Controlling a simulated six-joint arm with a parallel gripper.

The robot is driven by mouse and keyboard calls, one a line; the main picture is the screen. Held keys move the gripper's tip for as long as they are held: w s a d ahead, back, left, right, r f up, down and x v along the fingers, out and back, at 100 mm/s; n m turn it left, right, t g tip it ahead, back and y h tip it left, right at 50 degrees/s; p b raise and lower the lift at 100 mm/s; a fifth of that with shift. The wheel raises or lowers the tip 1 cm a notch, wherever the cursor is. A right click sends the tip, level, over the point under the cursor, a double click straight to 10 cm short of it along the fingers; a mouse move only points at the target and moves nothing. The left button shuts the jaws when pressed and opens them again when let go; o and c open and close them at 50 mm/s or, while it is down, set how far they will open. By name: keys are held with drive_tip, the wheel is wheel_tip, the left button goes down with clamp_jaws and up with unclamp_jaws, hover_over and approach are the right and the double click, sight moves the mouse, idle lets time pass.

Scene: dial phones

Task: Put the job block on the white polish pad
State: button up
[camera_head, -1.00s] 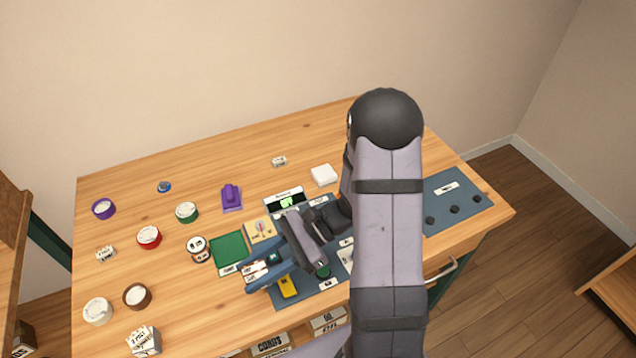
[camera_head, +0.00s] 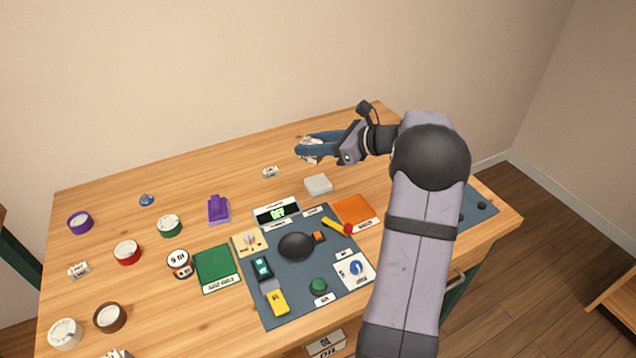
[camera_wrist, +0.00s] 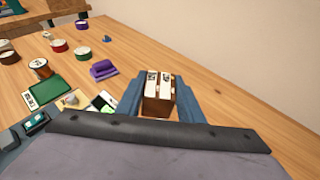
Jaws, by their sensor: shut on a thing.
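My gripper (camera_head: 312,150) is over the back of the table, its blue jaws shut on a small block. The job block, brown with white labelled faces, shows between the jaws in the wrist view (camera_wrist: 158,95) and only partly in the head view. A plain white square pad (camera_head: 318,184), which looks like the polish pad, lies on the wood below and in front of my gripper. The block is apart from it. I cannot see that pad in the wrist view.
A small white labelled block (camera_head: 270,172) and a purple piece (camera_head: 217,208) stand left. Several lidded tins are farther left.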

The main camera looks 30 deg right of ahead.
sight(318, 181)
drive_tip(key=shift+w+d+r+m+t+h, duration=0.3)
drive_tip(key=shift+w+d+m+h, duration=0.1)
drive_tip(key=shift+d+m+h, duration=0.15)
drive_tip(key=shift+w+d+f+m+t+h, duration=0.2)
drive_tip(key=shift+d+m+t+h, duration=0.3)
drive_tip(key=shift+m+h, duration=0.3)
drive_tip(key=shift+f, duration=0.1)
drive_tip(key=shift+f, duration=4.9)
drive_tip(key=shift+f, duration=0.1)
drive_tip(key=o, duration=0.6)
drive_tip(key=shift+f, duration=0.1)
drive_tip(key=o, duration=0.5)
